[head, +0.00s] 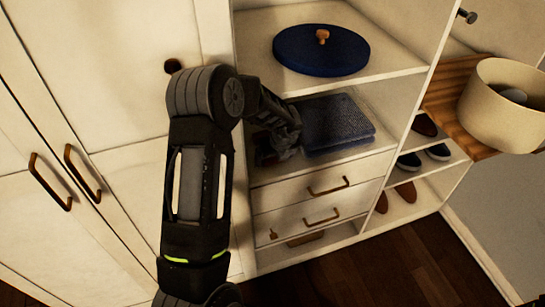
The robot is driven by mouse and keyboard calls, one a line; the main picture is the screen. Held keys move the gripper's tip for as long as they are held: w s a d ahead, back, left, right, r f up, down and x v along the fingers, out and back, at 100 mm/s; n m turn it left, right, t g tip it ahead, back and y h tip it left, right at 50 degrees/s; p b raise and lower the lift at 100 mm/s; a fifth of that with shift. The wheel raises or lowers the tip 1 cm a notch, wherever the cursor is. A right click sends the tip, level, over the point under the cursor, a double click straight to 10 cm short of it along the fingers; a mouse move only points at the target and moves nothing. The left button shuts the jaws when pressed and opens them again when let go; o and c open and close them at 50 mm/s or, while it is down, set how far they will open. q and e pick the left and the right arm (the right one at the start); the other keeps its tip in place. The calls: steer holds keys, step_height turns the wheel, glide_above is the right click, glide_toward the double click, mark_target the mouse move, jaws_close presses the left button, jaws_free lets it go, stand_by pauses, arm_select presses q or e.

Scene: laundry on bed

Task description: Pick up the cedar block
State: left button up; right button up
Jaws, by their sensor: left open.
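A small light-brown wooden piece (322,36) rests on top of a round dark-blue item (318,58) on the upper shelf; it may be the cedar block, but I cannot tell for sure. My left gripper (272,152) is on the shelf below, just left of a folded dark-blue cloth (338,124). Its fingers are dark and partly hidden by my wrist, with nothing clearly seen between them. My left arm covers part of the cabinet's left side. My right gripper is out of view.
The upper shelf board (385,72) lies above my gripper. Drawers (328,187) with bronze handles sit below. Closed white doors (75,185) stand left.

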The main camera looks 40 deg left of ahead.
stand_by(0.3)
arm_select(q)
steer(key=c, duration=1.4)
steer(key=shift+r, duration=0.1)
steer(key=shift+c, duration=0.2)
steer(key=shift+r+b, duration=0.1)
steer(key=shift+b, duration=0.25)
steer(key=s+d+b, duration=0.5)
steer(key=s+d, duration=0.5)
steer(key=d, duration=0.4)
steer(key=shift+s+d, duration=0.15)
steer(key=shift+d, duration=0.25)
steer(key=shift+r, duration=0.15)
